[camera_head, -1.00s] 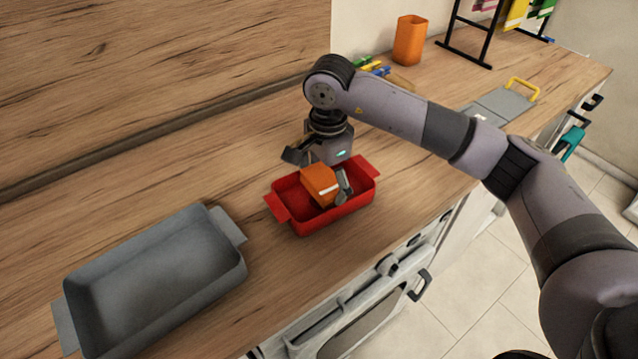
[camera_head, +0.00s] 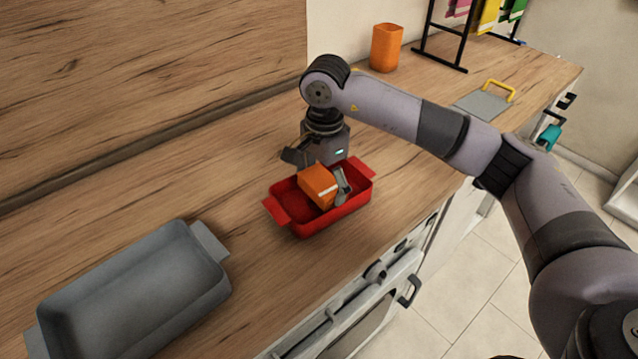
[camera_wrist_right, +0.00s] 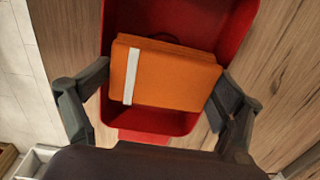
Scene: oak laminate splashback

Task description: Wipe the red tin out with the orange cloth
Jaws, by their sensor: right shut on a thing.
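The red tin (camera_head: 350,206) stands on the wooden worktop, a rectangular dish with a flat handle at each end. It also shows in the right wrist view (camera_wrist_right: 183,22). The orange cloth (camera_head: 317,183) is a folded block with a white stripe. My right gripper (camera_head: 318,172) is shut on the cloth and holds it inside the tin. In the right wrist view the cloth (camera_wrist_right: 172,78) sits between the two fingers, towards the near end of the tin. Whether the cloth touches the tin's floor is hidden. My left gripper is not in view.
A larger grey tin (camera_head: 130,290) stands to the left of the red one. An orange container (camera_head: 386,47), a rack with hanging cloths (camera_head: 488,15) and a grey board with a yellow handle (camera_head: 482,106) are farther back. The worktop's front edge is close to the red tin.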

